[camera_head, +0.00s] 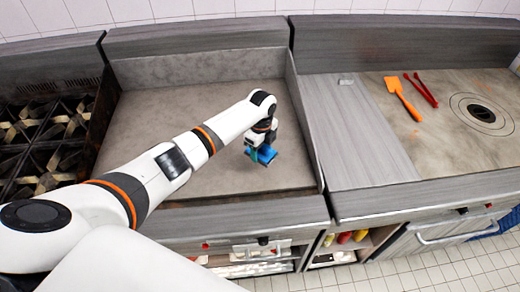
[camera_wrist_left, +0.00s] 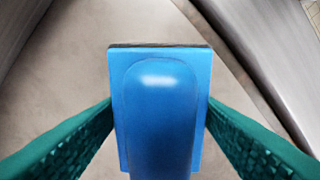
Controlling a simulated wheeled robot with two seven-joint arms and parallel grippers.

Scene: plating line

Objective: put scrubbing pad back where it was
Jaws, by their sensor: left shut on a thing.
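The scrubbing pad (camera_head: 265,154) is blue with a raised handle and a thin dark layer along one edge. It is over the right part of the flat grey griddle (camera_head: 190,115). In the left wrist view the pad (camera_wrist_left: 160,105) fills the middle, between the two green fingers. My left gripper (camera_head: 260,152) is shut on the pad's handle. I cannot tell whether the pad touches the griddle surface or is just above it. My right gripper is not in view.
Burners with grates (camera_head: 45,140) stand left of the griddle. A raised metal wall (camera_head: 305,120) bounds the griddle's right side. On the right counter lie an orange spatula (camera_head: 403,98) and red tongs (camera_head: 421,90), near a round plate (camera_head: 481,112). Bottles (camera_head: 344,238) stand on a shelf below.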

